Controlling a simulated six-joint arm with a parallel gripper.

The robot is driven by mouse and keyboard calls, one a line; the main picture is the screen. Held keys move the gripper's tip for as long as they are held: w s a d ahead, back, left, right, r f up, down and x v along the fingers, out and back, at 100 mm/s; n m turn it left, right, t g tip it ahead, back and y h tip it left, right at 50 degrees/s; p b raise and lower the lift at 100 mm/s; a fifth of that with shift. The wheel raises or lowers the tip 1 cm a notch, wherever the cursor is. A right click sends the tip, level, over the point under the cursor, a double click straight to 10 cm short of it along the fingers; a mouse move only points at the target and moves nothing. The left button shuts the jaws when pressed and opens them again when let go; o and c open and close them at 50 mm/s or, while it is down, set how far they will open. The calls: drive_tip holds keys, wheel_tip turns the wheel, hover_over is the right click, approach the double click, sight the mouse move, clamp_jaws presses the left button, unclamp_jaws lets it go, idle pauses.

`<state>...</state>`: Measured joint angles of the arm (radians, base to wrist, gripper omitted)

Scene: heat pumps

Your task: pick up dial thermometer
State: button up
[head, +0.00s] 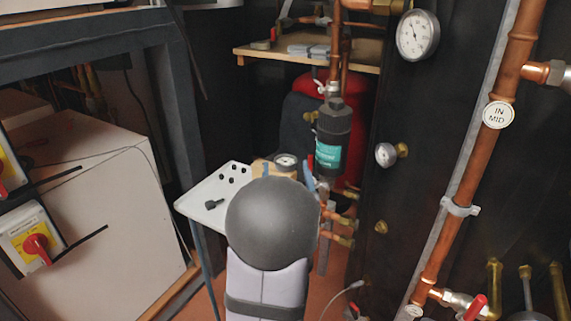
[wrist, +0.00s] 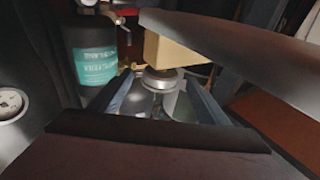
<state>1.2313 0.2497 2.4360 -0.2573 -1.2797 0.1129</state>
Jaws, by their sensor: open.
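A small round dial thermometer (head: 285,160) with a pale face shows just beyond my arm, near the far edge of the white table. In the wrist view the dial thermometer (wrist: 161,76) is seen as a silver disc with a stem below it. My gripper (head: 287,172) is open, with one blue-grey finger on each side of the dial. In the wrist view my gripper (wrist: 160,88) has the dial between its fingers, with no clear contact. The lower stem is partly hidden, and my arm hides much of the area in the head view.
A beige block (wrist: 178,48) stands close behind the dial. A dark cylinder with a teal label (head: 330,140) stands close by, with copper pipes around it. A black panel with a large gauge (head: 417,35) and a smaller gauge (head: 386,155) is at right. The white table (head: 200,198) holds small black knobs.

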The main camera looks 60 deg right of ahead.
sight(285, 160)
drive_tip(key=shift+x, duration=1.75)
drive_tip(key=shift+f, duration=0.1)
drive_tip(key=c, duration=1.1)
drive_tip(key=shift+c, duration=0.2)
